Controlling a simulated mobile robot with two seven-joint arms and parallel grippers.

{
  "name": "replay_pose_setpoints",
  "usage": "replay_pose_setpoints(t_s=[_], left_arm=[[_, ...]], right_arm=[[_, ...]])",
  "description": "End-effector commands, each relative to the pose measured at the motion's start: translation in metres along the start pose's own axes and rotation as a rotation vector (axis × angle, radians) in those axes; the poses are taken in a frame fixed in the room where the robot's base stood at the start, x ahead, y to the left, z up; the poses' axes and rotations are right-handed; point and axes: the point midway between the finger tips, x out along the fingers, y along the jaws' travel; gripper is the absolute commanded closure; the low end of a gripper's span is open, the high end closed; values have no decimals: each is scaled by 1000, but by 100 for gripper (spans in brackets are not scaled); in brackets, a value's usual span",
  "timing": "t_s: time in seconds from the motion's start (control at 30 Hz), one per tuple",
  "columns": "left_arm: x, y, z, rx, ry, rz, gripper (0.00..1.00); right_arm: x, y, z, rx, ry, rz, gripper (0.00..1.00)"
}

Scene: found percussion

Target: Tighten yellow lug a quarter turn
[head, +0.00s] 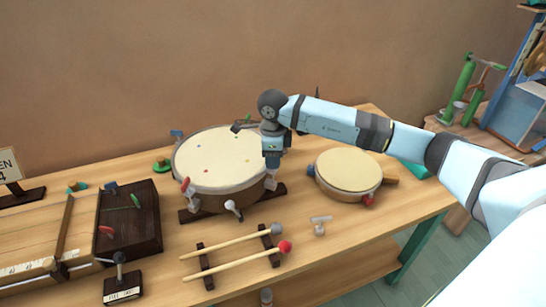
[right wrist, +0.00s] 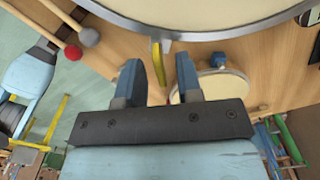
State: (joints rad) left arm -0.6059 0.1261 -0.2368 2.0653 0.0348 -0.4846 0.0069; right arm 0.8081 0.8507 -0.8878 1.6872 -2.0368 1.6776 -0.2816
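The big drum (head: 218,158) with a pale head stands on the wooden bench, and its rim also shows at the top of the right wrist view (right wrist: 215,22). The yellow lug (right wrist: 156,62) is a thin upright strip at the drum's edge in the right wrist view. In the head view my gripper and wrist hide it. My right gripper (head: 271,163) is at the drum's right edge. Its two blue fingers (right wrist: 159,78) stand apart with the yellow lug showing in the gap, with space on both sides. I cannot tell how deep the lug sits between them. My left gripper is not in view.
Other lugs on the drum include a red one (head: 187,187) and a grey one (head: 232,207). A smaller drum (head: 347,172) stands to the right. Two mallets (head: 240,253) lie on a rack in front, beside a grey T-shaped key (head: 320,222). A dark-boarded instrument (head: 130,225) is at left.

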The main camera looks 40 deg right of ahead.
Motion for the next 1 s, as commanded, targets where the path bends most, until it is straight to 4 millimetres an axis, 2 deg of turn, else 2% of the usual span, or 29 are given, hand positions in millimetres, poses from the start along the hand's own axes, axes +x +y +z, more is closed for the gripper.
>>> replay_pose_setpoints(t_s=[0.2, 0.33, 0.73, 1.0], left_arm=[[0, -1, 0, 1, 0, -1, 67], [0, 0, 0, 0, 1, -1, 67], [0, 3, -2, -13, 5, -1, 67], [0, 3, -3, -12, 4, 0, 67]], right_arm=[[0, 0, 0, 0, 0, 0, 70], [0, 0, 0, 0, -1, 0, 99], [0, 0, 0, 32, -1, 0, 100], [-1, 0, 0, 183, -1, 1, 100]])
